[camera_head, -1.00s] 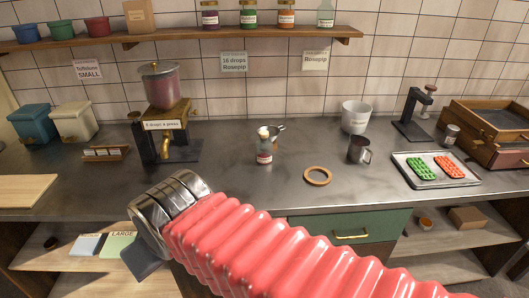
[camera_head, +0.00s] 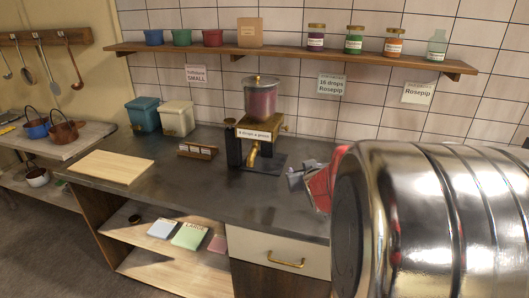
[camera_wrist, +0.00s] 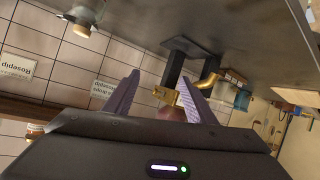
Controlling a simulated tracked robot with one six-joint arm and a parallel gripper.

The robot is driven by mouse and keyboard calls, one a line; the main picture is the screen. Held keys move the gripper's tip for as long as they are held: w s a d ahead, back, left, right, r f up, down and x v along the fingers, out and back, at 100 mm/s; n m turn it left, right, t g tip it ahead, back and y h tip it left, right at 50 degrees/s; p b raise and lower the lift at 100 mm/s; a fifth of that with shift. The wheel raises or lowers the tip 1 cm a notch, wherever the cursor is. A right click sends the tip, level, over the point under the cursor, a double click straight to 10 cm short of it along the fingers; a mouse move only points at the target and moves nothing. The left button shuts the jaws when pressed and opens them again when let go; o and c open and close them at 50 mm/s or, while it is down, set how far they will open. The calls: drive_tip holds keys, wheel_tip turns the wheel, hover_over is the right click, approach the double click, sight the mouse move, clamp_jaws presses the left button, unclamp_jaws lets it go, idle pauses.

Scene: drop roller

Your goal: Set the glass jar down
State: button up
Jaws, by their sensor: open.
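My gripper (camera_wrist: 159,78) is open in the wrist view, with nothing between its two purple fingers. Beyond them is the drink dispenser with its brass tap, also in the head view (camera_head: 261,105). A small pale-topped object (camera_wrist: 83,25) stands on the counter at the upper left of the wrist view; I cannot tell whether it is the small labelled jar seen earlier. In the head view my arm covers that part of the counter. Labelled glass jars stand on the wall shelf: purple (camera_head: 316,38), green (camera_head: 354,40), orange (camera_head: 394,42) and clear (camera_head: 437,46).
A wooden board (camera_head: 112,167), a teal bin (camera_head: 143,115), a cream bin (camera_head: 177,119) and a small card rack (camera_head: 197,150) are on the counter (camera_head: 190,190). Its front middle is clear. A side table (camera_head: 90,142) with pots stands at left.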

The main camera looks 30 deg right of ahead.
drive_tip(key=s+d+f+t, duration=0.1)
drive_tip(key=s+d+f, duration=0.2)
drive_tip(key=d, duration=0.3)
drive_tip(key=s+d+f+m+t, duration=0.1)
drive_tip(key=s+d+f+t, duration=0.1)
drive_tip(key=d, duration=0.4)
drive_tip(key=s+d+f+t+h, duration=0.1)
drive_tip(key=s+d+f+t, duration=0.1)
drive_tip(key=s+d+f, duration=0.2)
drive_tip(key=shift+s+d+f, duration=0.15)
drive_tip(key=shift+s+d, duration=0.1)
drive_tip(key=shift+d, duration=0.45)
drive_tip(key=shift+s+d+f, duration=0.1)
drive_tip(key=shift+s+d, duration=0.15)
drive_tip(key=shift+d, duration=0.45)
drive_tip(key=shift+w, duration=0.1)
drive_tip(key=x, duration=0.8)
drive_tip(key=shift+w+d, duration=0.2)
drive_tip(key=shift+d, duration=0.05)
drive_tip(key=shift+r, duration=0.15)
